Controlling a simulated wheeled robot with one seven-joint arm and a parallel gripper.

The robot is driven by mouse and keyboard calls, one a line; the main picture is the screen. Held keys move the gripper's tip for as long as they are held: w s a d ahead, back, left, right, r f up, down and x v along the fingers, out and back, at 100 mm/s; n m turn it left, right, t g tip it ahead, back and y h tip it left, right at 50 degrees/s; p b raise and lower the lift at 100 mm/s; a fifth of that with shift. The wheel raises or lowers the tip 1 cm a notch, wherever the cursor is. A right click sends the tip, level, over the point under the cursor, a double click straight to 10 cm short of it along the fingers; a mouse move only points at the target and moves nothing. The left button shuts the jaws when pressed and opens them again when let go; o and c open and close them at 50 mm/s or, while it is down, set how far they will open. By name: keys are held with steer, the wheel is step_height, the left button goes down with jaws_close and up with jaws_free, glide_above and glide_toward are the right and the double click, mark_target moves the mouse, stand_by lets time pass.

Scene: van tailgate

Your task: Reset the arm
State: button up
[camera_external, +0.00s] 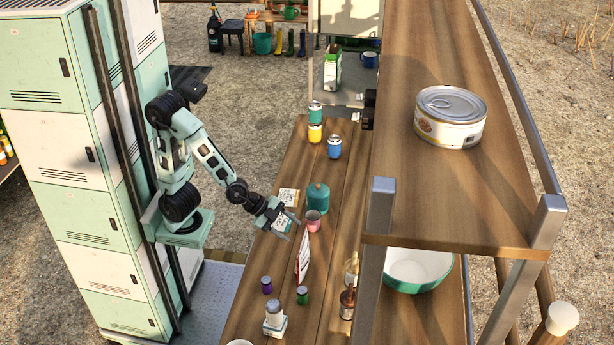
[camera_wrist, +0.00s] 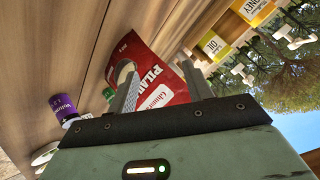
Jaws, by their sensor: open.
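My gripper (camera_external: 290,226) hangs above the left part of the wooden table, at the end of my bent arm. Its two fingers (camera_wrist: 163,84) are apart in the wrist view. Nothing is visibly held between them. A red and white packet (camera_external: 302,256) stands on the table below and right of the gripper in the external view. A red packet (camera_wrist: 145,58) also shows behind and between the fingers in the wrist view, partly covered by them. I cannot tell the exact gap between it and the fingertips.
A teal canister (camera_external: 317,198) and pink cup (camera_external: 313,220) stand close to the gripper. A raised shelf (camera_external: 400,215) holds a large can (camera_external: 450,125) on the right.

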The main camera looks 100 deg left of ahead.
steer(key=s+a+r+n+g+y+p, duration=0.1)
steer(key=s+a+r+n+g+p, duration=0.25)
steer(key=a, duration=0.55)
steer(key=s+a+n+g+y+p, duration=0.1)
steer(key=s+a+n+g+p, duration=0.1)
steer(key=s+a+n+p, duration=0.6)
steer(key=s+a+r+n+g, duration=0.2)
steer(key=s+a+n+g, duration=0.3)
steer(key=s+a, duration=0.4)
steer(key=s+p, duration=0.1)
steer(key=s, duration=0.3)
steer(key=shift+h, duration=0.4)
